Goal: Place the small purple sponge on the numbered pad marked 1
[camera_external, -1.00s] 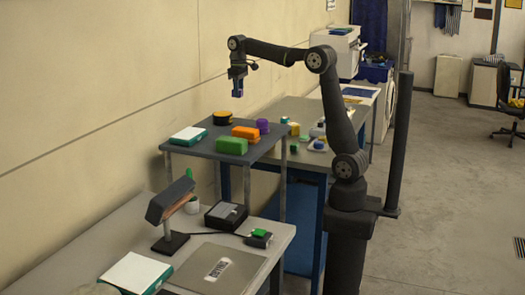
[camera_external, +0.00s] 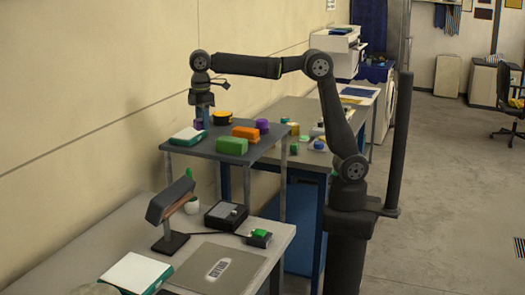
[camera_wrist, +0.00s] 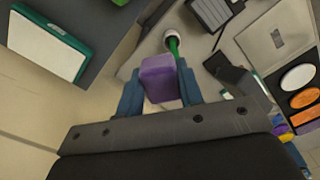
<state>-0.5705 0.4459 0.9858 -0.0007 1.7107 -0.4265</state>
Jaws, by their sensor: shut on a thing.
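My gripper (camera_wrist: 160,90) is shut on the small purple sponge (camera_wrist: 160,78), with one blue finger on each side of it in the wrist view. In the external view my gripper (camera_external: 203,117) is at the back left of the raised grey shelf (camera_external: 205,152), near the wall. A bit of the purple sponge (camera_external: 198,125) shows beside the fingers there. The wrist view shows the lower bench beneath the sponge, beyond the shelf edge. I cannot make out a numbered pad marked 1 in either view.
A lamp (camera_external: 170,200) and a grey mat (camera_external: 205,258) are on the lower bench.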

